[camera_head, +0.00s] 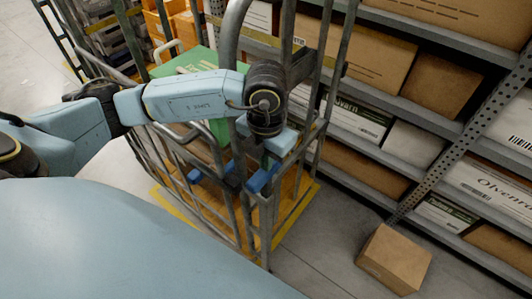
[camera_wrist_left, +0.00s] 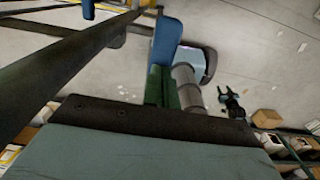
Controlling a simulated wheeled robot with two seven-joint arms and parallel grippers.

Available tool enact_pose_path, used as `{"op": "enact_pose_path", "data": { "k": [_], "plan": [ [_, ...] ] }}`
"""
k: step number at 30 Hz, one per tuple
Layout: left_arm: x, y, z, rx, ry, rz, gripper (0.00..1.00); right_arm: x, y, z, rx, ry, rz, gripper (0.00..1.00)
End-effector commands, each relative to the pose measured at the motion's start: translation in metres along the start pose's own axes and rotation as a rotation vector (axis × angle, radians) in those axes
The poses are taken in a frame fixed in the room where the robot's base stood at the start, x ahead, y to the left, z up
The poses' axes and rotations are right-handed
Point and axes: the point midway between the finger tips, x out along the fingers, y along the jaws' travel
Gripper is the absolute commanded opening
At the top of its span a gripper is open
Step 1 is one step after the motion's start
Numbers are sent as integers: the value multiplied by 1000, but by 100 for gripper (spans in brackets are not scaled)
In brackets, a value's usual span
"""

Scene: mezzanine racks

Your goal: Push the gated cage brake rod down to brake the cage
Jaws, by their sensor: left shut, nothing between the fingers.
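In the left wrist view, the shut, empty fingers (camera_wrist_left: 162,86) end by a blue part (camera_wrist_left: 166,42). My right gripper is not in view.
Racks with cardboard boxes (camera_head: 437,84) stand along the right. A loose carton (camera_head: 394,259) lies on the floor in front of them. Orange crates (camera_head: 185,28) stand behind the cage.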

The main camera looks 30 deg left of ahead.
Motion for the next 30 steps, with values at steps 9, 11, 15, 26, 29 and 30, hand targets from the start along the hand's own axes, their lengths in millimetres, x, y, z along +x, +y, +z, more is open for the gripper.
{"op": "enact_pose_path", "data": {
  "k": [9,11,15,26,29,30],
  "plan": [
    [-33,0,1,-1,-3,1,0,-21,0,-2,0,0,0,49],
    [-39,0,1,-1,-3,0,0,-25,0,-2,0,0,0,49],
    [-53,0,1,-1,-4,0,0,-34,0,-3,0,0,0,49],
    [-70,0,0,0,-3,0,0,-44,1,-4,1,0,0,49],
    [-70,0,0,-1,-3,0,0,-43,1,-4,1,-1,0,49],
    [-70,0,0,-1,-3,0,0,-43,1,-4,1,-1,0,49]
  ]
}}
